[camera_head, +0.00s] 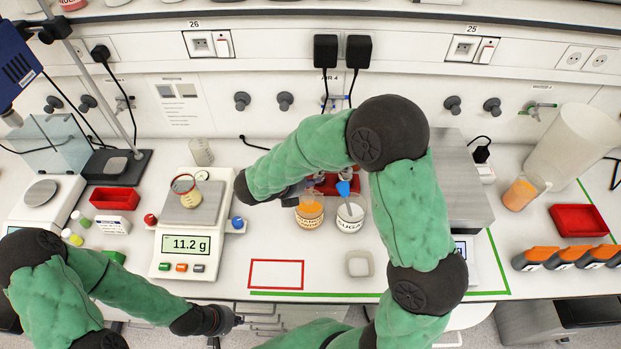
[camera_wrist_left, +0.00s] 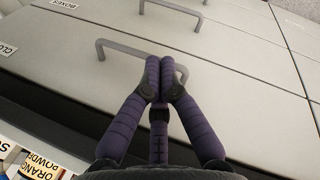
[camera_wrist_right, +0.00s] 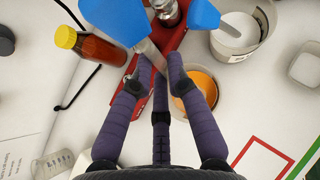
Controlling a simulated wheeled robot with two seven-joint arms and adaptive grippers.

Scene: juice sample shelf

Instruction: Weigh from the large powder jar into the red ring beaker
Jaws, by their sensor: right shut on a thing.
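The red ring beaker (camera_head: 187,190) stands on the pan of the scale (camera_head: 180,245), which reads 11.2 g; it holds some pale yellowish content. The orange powder jar (camera_head: 310,212) and the white sugar jar (camera_head: 351,217) stand side by side. A blue-handled spatula (camera_wrist_right: 230,28) leans in the sugar jar. My right gripper (camera_wrist_right: 162,68) is shut on the metal shaft of another blue-handled spatula (camera_wrist_right: 125,20), beside and above the orange jar (camera_wrist_right: 200,92). The spatula's lower end is hidden by the fingers. My left gripper (camera_head: 236,320) is shut and empty (camera_wrist_left: 160,75) below the bench front.
A red rectangle (camera_head: 276,274) is marked on the bench, with a pale square dish (camera_head: 359,264) right of it. A red stand (camera_wrist_right: 172,30) and an amber bottle (camera_wrist_right: 95,47) are near the right gripper. Drawer handles (camera_wrist_left: 130,48) face the left one.

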